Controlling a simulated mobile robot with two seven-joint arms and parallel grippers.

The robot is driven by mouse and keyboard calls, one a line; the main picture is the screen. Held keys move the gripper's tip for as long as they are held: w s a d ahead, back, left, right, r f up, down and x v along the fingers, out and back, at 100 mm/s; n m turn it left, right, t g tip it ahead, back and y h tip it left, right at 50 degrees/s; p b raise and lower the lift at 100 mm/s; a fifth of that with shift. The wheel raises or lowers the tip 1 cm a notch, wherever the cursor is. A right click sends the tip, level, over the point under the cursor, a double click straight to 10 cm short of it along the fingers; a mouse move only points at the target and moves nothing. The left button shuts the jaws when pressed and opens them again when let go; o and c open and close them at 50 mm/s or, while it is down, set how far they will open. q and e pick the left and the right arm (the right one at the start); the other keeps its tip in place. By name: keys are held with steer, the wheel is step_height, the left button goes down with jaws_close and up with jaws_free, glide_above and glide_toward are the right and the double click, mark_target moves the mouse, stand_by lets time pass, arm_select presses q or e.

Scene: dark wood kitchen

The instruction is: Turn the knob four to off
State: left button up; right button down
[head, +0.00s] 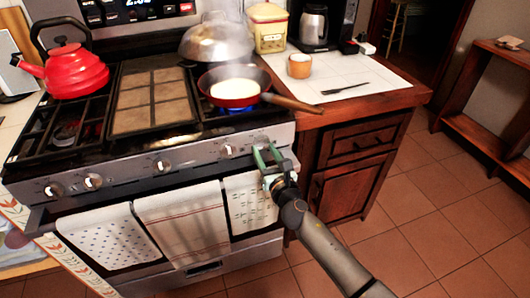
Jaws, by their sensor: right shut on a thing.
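The stove's front panel (130,174) carries a row of knobs. Two sit close together at the left, a knob (54,189) and its neighbour (93,181). Another is at the middle (162,165) and another right of it (228,150). My right gripper (268,157), with green fingers, is at the right end of the panel and is shut on a stove knob there. Its fingers mostly hide that knob, so its angle cannot be told. A blue flame (237,109) burns under the red pan (235,84). My left gripper is out of view.
The pan handle (291,103) reaches over the wooden counter edge. A red kettle (68,70) stands at the left burners, and a domed metal lid (216,40) sits behind the pan. Towels (182,222) hang below the knobs. The tiled floor at right is clear.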

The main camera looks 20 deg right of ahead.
steer(key=m, duration=0.4)
steer(key=m+b, duration=0.1)
steer(key=m, duration=0.4)
steer(key=shift+r, duration=0.1)
steer(key=m, duration=0.5)
steer(key=shift+r, duration=0.1)
steer(key=shift+d+m, duration=0.1)
steer(key=shift+m, duration=1.2)
steer(key=shift+c, duration=2.2)
jaws_free()
steer(key=shift+o, duration=0.4)
steer(key=shift+s, duration=0.1)
